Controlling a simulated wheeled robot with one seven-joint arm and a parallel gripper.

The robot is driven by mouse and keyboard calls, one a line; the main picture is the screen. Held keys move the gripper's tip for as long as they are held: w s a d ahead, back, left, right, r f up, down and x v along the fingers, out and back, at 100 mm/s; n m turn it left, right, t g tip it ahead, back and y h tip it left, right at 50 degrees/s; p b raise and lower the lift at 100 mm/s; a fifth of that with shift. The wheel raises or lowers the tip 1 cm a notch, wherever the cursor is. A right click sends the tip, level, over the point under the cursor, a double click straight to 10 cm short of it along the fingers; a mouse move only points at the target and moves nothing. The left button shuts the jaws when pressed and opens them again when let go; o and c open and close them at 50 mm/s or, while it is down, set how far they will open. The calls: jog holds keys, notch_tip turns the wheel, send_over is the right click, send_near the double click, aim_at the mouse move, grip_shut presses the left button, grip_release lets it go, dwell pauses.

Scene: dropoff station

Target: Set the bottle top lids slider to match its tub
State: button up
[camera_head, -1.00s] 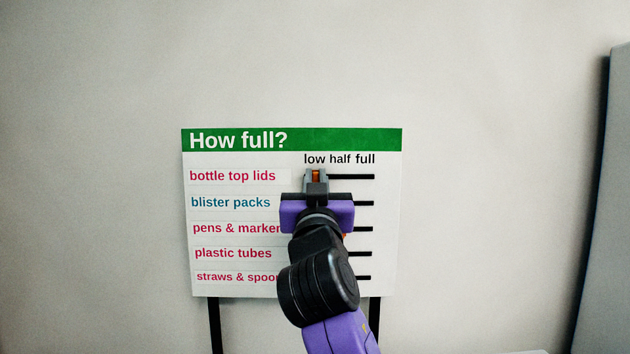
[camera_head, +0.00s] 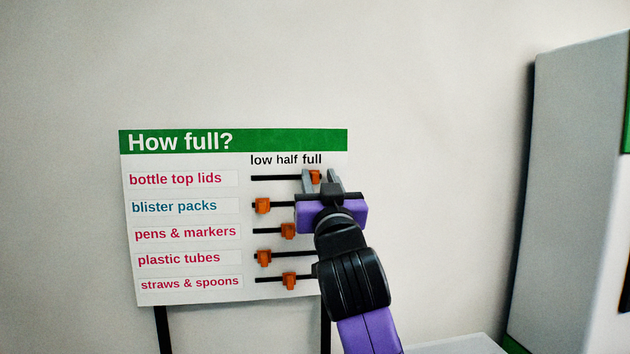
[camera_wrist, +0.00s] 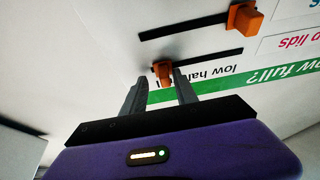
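The "How full?" board (camera_head: 200,141) stands against the wall in the head view. Its bottle top lids row (camera_head: 176,180) is the top one. That row's orange slider (camera_head: 315,177) sits at the right end of its black track, under "full". My gripper (camera_head: 320,176) is at this slider, its fingers spread either side of it. In the wrist view the slider (camera_wrist: 162,72) shows between the fingertips of my gripper (camera_wrist: 161,76), with gaps beside it. The lids tub is not recognisable in any view.
Below are the orange sliders for blister packs (camera_head: 262,205), pens & markers (camera_head: 288,230), plastic tubes (camera_head: 264,257) and straws & spoons (camera_head: 289,281). A grey cabinet (camera_head: 570,180) stands at the right. The wall above the board is clear.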

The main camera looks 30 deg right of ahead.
jog(key=shift+a, duration=0.1)
jog(key=shift+s+a+f, duration=0.1)
jog(key=shift+s+f, duration=0.1)
jog(key=b+v, duration=0.2)
jog(key=v, duration=0.5)
jog(key=shift+s, duration=0.2)
